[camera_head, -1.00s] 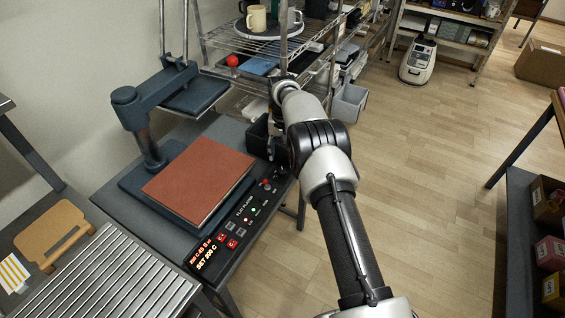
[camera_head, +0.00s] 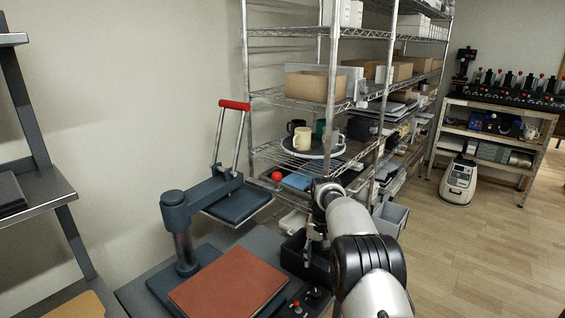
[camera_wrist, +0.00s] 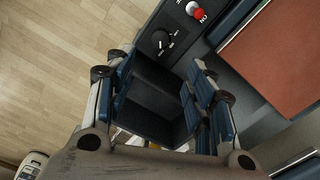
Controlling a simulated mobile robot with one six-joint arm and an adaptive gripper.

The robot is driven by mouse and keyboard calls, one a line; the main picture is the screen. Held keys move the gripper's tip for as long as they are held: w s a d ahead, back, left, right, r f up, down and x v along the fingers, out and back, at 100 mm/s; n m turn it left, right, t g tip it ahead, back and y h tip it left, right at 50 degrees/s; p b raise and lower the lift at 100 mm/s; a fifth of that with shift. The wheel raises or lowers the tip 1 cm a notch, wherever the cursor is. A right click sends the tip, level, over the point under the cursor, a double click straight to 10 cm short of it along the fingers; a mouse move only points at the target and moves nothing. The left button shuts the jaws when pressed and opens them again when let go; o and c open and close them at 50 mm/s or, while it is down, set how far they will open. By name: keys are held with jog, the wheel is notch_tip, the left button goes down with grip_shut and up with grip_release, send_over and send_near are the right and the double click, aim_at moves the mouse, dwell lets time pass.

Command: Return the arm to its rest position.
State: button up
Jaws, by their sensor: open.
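My gripper (camera_head: 308,252) hangs down over a small dark bin (camera_head: 292,262) beside the press, at the end of my bent arm. In the wrist view my gripper (camera_wrist: 158,88) has its two blue-padded fingers spread wide apart, with nothing between them. The dark bin (camera_wrist: 158,122) shows below and between the fingers, with its inside looking empty where visible. My arm reaches out from the lower right in the head view.
The heat press (camera_head: 178,215) has its upper plate swung aside and a red-brown pad (camera_head: 230,284) on its bed. A wire rack (camera_head: 285,98) holds mugs on a round tray (camera_head: 297,152) behind my gripper. Clear wooden floor (camera_head: 455,255) lies to the right.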

jog(key=s+r+n+t, duration=0.1)
jog(key=s+r, duration=0.8)
jog(key=r, duration=0.3)
jog(key=s+r+n+t, duration=0.1)
jog(key=s+r, duration=0.8)
jog(key=r, duration=0.3)
jog(key=s+f+t, duration=0.1)
jog(key=s+f, duration=0.1)
jog(key=s, duration=1.1)
jog(key=s+f+n+t, duration=0.1)
jog(key=s, duration=1.3)
jog(key=shift+s+f, duration=0.25)
jog(key=shift+f, duration=0.1)
